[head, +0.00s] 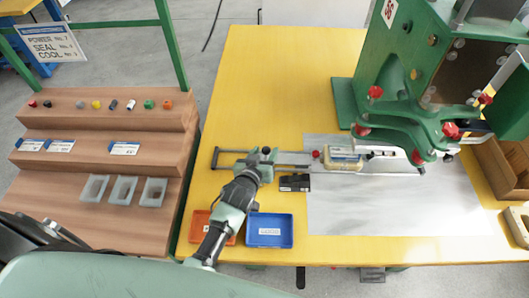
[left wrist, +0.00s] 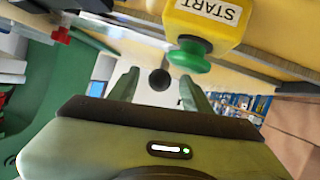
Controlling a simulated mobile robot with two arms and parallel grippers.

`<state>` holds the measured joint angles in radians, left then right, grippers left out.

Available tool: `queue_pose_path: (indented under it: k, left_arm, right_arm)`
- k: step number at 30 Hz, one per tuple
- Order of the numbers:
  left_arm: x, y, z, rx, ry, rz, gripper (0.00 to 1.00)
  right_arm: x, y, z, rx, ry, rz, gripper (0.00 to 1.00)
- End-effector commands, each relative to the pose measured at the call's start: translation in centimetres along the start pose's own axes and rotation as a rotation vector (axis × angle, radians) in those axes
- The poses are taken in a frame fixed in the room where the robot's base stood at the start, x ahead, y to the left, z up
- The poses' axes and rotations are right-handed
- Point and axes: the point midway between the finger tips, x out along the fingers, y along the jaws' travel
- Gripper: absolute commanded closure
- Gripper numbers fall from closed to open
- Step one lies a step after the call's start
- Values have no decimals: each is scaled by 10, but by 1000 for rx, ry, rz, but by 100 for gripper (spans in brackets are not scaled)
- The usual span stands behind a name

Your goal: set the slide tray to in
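The slide rails (head: 232,151) run across the table from the left toward the green press (head: 400,60). A cream block (head: 343,158) sits on their line near the press. I cannot tell for sure which part is the slide tray. My left gripper (head: 266,154) is over the rails, left of the block. In the left wrist view its fingers (left wrist: 158,92) are apart, with a round black knob (left wrist: 159,79) between them and gaps on both sides. What the knob is fixed to is hidden. My right gripper is not in view.
A yellow START box (left wrist: 205,18) with a green button (left wrist: 189,55) is close to the left gripper. A black labelled box (head: 294,182), an orange tray (head: 199,222) and a blue tray (head: 269,245) are nearby. Brown steps (head: 110,125) stand left; the table's back left is clear.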

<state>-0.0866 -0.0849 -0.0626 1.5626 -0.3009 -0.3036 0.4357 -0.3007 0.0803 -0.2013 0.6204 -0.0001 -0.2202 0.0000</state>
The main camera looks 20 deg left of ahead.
Motion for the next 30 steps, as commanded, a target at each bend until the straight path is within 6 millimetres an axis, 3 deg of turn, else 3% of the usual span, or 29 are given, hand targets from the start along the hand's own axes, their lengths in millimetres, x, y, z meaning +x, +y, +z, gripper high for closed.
queue_pose_path:
  k: [5, 18, 30]
  left_arm:
    - [-9, 0, 1, 0, -1, -1, 51]
    - [-73, 0, 1, -1, -1, 0, 51]
    - [-78, 0, -1, 2, 3, 1, 51]
  right_arm:
    - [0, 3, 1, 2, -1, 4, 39]
    - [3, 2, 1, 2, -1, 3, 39]
    - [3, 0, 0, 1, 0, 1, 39]
